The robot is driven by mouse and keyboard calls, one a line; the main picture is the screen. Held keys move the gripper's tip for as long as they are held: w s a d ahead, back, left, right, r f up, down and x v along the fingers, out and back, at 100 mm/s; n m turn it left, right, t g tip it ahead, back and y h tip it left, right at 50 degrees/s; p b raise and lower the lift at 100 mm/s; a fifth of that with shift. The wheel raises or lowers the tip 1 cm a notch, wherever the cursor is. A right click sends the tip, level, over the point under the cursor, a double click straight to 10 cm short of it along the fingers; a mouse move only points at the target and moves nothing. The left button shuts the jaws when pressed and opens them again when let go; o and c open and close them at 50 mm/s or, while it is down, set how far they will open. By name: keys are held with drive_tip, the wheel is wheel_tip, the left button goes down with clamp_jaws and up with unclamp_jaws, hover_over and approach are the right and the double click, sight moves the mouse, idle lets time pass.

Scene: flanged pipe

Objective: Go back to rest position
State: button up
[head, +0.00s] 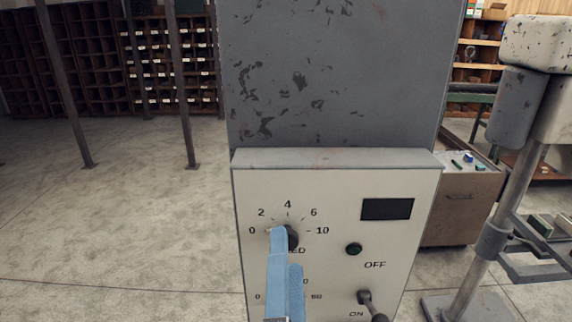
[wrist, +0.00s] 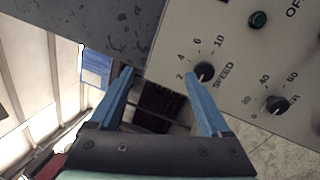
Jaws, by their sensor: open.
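My gripper (head: 288,240) has blue fingers and is in front of the panel of a grey machine (head: 330,75). In the wrist view my gripper (wrist: 162,74) is open, with nothing between its fingers. The right finger's tip is close to the black speed knob (wrist: 204,71); I cannot tell whether they touch. In the head view the fingers partly cover the speed knob (head: 291,238) and hide the lower knob.
The panel also carries a dark display (head: 387,209), a green button (head: 354,249) and an on/off lever (head: 372,305). A metal stand (head: 490,235) and a cabinet (head: 458,205) are on the right. Posts (head: 180,90) and open floor (head: 110,215) lie left.

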drive_tip(key=s+r+m+t+b, duration=0.1)
drive_tip(key=r+m+t+b, duration=0.1)
drive_tip(key=r+m, duration=0.8)
drive_tip(key=s+r+m+t+b, duration=0.2)
drive_tip(key=r+m+t, duration=0.3)
drive_tip(key=r+m, duration=0.6)
wheel_tip(320, 180, up, 2)
drive_tip(key=shift+s+b, duration=0.3)
drive_tip(key=shift+b, duration=0.3)
drive_tip(key=shift+a, duration=0.1)
